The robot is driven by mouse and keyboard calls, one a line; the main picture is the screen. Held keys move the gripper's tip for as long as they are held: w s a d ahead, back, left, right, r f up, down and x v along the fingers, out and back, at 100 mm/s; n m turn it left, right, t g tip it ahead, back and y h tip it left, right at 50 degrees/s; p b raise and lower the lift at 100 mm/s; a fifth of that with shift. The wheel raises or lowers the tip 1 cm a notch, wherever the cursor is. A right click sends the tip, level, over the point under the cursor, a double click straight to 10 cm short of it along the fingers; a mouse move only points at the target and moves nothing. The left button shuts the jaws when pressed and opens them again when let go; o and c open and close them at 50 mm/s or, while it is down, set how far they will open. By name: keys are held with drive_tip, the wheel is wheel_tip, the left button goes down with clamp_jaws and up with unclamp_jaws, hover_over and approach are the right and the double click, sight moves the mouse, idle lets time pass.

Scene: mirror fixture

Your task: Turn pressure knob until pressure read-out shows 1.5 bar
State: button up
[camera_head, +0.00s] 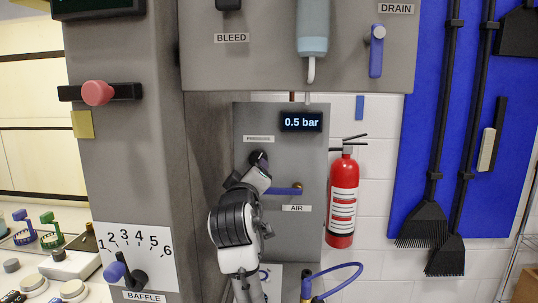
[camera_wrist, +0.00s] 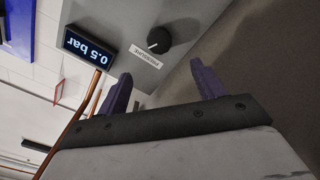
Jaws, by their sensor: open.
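The pressure knob (camera_wrist: 158,40) is a round black knob with a white pointer mark, on a grey panel beside a label reading PRESSURE. In the head view the dark knob (camera_head: 259,158) is partly hidden behind my arm. The pressure read-out (camera_head: 301,122) shows 0.5 bar; it also appears upside down in the wrist view (camera_wrist: 89,48). My gripper (camera_wrist: 161,84) is open, with its two purple fingers apart and nothing between them. The knob lies beyond the fingertips, between them in the picture, and they appear apart from it.
A blue AIR lever (camera_head: 284,191) sits just below and right of the knob, close to my arm. A copper pipe (camera_wrist: 88,105) runs beside the panel. A red fire extinguisher (camera_head: 342,198) hangs to the right. A grey cabinet overhangs the panel above.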

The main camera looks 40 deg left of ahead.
sight(257, 160)
drive_tip(key=p+x, duration=0.2)
drive_tip(key=x, duration=0.4)
drive_tip(key=p+x, duration=0.3)
drive_tip(key=x, duration=0.3)
drive_tip(key=shift+w+a+r, duration=0.15)
drive_tip(key=shift+w+r, duration=0.05)
drive_tip(key=shift+w, duration=0.15)
drive_tip(key=shift+w+a+f, duration=0.1)
drive_tip(key=shift+w+a, duration=0.15)
drive_tip(key=shift+w, duration=0.2)
drive_tip(key=c, duration=1)
